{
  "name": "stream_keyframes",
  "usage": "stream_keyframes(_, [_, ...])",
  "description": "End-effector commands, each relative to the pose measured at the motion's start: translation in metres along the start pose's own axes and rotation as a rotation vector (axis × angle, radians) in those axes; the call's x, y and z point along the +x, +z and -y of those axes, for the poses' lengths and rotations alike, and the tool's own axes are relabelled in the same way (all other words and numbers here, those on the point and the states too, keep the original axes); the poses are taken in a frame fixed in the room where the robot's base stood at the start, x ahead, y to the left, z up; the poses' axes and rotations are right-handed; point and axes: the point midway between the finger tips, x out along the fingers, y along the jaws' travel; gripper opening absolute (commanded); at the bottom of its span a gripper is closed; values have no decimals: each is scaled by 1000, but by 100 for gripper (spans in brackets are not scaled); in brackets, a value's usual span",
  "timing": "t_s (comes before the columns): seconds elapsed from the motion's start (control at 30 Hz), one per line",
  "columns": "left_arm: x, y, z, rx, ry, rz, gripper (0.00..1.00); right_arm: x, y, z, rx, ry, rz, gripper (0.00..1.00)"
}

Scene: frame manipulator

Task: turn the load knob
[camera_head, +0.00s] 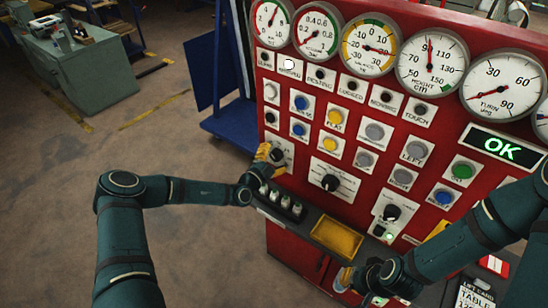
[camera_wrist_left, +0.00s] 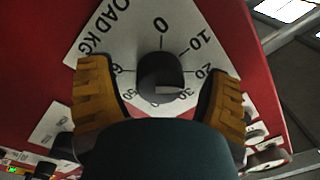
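The load knob (camera_wrist_left: 160,75) is a round black knob on a white plate marked LOAD KG with a ring of numbers around it. A pale mark shows on its lower right part. In the head view the knob (camera_head: 277,155) is on the left of the red panel, partly behind my left gripper (camera_head: 268,158). In the left wrist view my left gripper's yellow fingers (camera_wrist_left: 158,95) are open, one on each side of the knob, with gaps visible. My right gripper (camera_head: 345,278) is low by the panel's front; its finger opening is unclear.
The red panel (camera_head: 300,180) carries gauges, buttons and two more black knobs (camera_head: 331,182) (camera_head: 392,212). A green OK display (camera_head: 500,147) is at right. A yellow tray (camera_head: 335,238) and a row of small switches (camera_head: 280,198) lie below. Open floor is at left.

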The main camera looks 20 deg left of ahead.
Motion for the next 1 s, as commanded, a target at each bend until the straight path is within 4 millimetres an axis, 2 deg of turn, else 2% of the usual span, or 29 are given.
stream_keyframes(0.37, [-6,1,0,1,0,2,78,0,0,0,0,0,0,0])
stream_keyframes(0.47, [-19,2,0,2,1,2,78,0,0,0,0,0,0,0])
stream_keyframes(0.8, [-87,1,0,1,0,3,78,0,0,0,0,0,0,0])
stream_keyframes(1.0, [-112,0,0,1,0,1,78,0,0,0,0,0,0,0])
